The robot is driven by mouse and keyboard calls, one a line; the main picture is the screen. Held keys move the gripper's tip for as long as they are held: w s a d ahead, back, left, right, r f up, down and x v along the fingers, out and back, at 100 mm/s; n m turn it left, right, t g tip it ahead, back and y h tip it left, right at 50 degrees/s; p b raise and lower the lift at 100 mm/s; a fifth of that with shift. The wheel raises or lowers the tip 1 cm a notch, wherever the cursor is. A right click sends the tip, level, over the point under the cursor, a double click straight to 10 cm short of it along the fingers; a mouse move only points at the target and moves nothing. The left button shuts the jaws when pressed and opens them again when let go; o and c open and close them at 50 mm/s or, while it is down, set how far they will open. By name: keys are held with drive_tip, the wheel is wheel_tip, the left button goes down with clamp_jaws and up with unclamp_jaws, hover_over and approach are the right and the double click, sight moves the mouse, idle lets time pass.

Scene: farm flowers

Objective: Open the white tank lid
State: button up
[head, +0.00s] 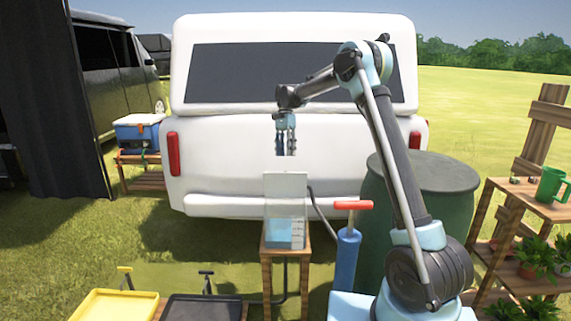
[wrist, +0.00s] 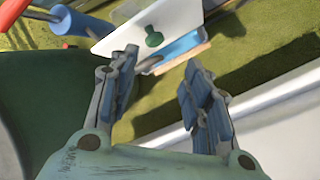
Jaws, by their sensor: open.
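The tank (head: 285,225) is a clear box with blue liquid in its lower part, standing on a small wooden stool. Its upper part looks pale grey-white in the head view. The knob does not show clearly in the head view.
A blue pump with a red handle (head: 352,205) stands right of the tank, with a dark green barrel (head: 430,180) behind it. A white vehicle (head: 230,150) is behind. Yellow (head: 115,305) and black (head: 205,308) trays lie front left. A plant shelf (head: 500,205) is at right.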

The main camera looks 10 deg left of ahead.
drive_tip(key=shift+v, duration=1.15)
drive_tip(key=shift+d, duration=0.15)
